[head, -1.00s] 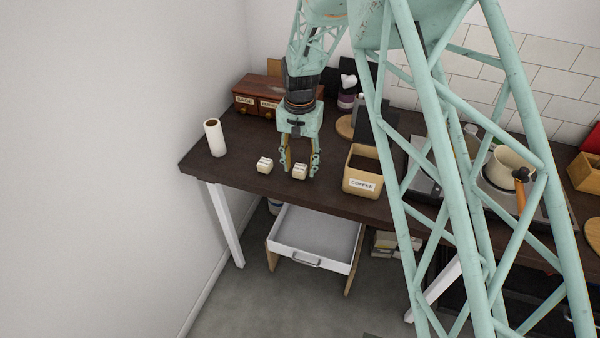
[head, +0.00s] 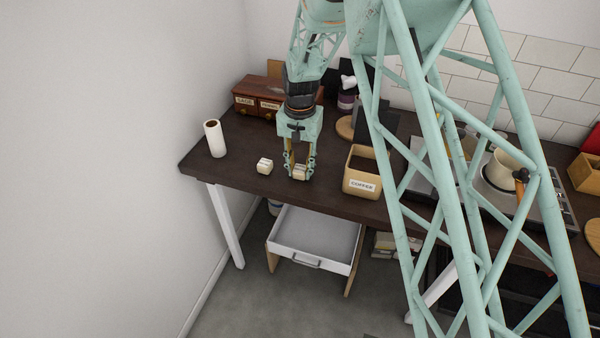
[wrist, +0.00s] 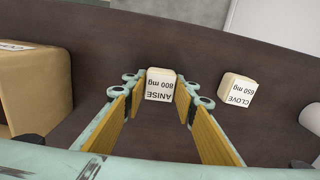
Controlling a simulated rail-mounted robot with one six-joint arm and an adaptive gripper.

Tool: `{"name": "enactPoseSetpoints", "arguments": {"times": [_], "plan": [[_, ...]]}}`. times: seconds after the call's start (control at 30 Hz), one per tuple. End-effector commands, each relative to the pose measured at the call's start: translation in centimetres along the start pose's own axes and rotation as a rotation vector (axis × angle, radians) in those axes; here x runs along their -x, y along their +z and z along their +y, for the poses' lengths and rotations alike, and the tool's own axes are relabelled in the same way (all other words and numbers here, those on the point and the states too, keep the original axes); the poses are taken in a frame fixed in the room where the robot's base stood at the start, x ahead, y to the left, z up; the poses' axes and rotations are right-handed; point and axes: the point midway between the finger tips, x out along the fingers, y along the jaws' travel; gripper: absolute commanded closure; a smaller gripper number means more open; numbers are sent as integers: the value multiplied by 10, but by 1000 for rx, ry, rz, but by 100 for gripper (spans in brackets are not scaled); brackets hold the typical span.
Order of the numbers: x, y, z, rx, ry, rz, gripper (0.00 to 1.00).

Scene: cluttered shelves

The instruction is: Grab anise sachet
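The anise sachet, a small cream cube with a label reading ANISE 600 mg, stands on the dark table in the wrist view (wrist: 160,85). It also shows low between my fingers in the head view (head: 299,172). My gripper (wrist: 161,88) points down at it, with one yellow-padded finger on each side. Thin gaps seem to show between pads and sachet, so the fingers look open around it. In the head view my gripper (head: 300,172) partly hides the sachet.
A similar clove sachet (wrist: 238,90) stands close beside the right finger in the wrist view. The coffee box (head: 362,185) stands on the other side. A paper roll (head: 214,138) and wooden drawers (head: 250,103) are farther off. The table's front edge is near.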

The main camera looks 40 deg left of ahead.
Motion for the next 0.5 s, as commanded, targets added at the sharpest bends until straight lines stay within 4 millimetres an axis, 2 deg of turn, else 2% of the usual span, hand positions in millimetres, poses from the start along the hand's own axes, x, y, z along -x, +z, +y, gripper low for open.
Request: {"name": "enactPoseSetpoints", "arguments": {"times": [0.5], "plan": [[2,0,0,0,0,0,82]]}}
